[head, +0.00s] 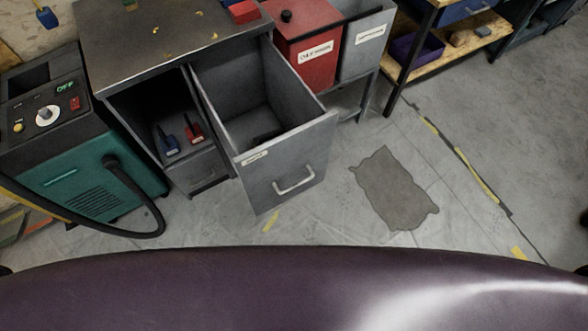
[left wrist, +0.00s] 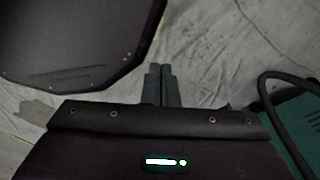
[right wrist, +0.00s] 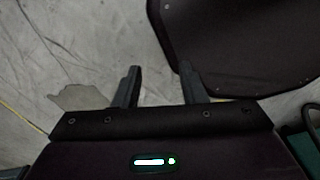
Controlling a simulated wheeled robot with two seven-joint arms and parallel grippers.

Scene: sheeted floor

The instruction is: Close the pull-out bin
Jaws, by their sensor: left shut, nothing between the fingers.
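The pull-out bin (head: 305,150) is a grey metal drawer with a bar handle (head: 295,182) and a small label on its front. In the head view it stands pulled out of the grey cabinet (head: 150,30), open at the top, with a dark thing at its bottom. My left gripper (left wrist: 160,70) shows in the left wrist view, its fingers together and empty above the floor. My right gripper (right wrist: 162,72) shows in the right wrist view, its fingers apart with only floor between them. Neither gripper shows in the head view, and neither touches the bin.
A teal machine (head: 90,170) with a black hose (head: 135,190) stands left of the cabinet. A red bin (head: 305,50) and a grey bin (head: 362,45) stand to the right. A dark stain (head: 393,188) marks the floor. The floor before the bin is clear.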

